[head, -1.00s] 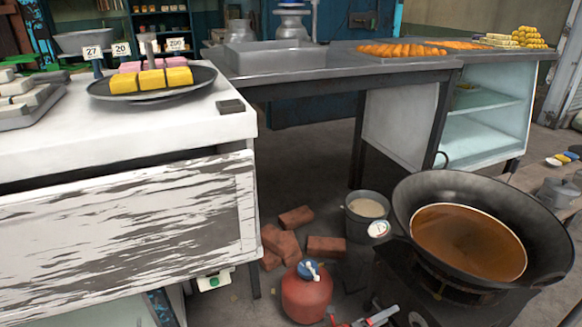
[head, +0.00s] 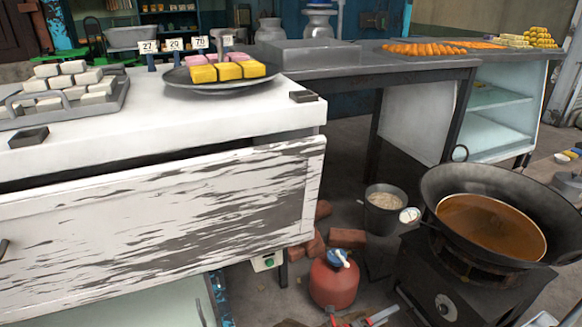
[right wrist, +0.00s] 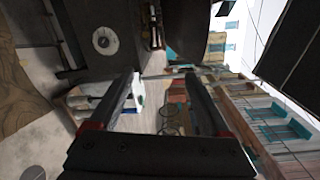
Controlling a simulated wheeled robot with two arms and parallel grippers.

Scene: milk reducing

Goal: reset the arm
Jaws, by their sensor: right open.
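My right gripper (head: 365,317) shows only in part at the bottom edge of the head view, as red and grey pieces in front of the red gas cylinder. In the right wrist view my right gripper (right wrist: 161,78) has its two dark fingers spread wide, with nothing held between them. The rest of my right arm is mostly out of the head view. My left gripper is not seen in either view.
A white worn counter (head: 200,125) fills the left, bearing a plate of yellow and pink blocks (head: 225,72). A wok of brown liquid (head: 490,228) stands on a dark stove (head: 445,285) at right. The gas cylinder (head: 333,285), bucket (head: 383,212) and bricks (head: 347,238) crowd the floor between.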

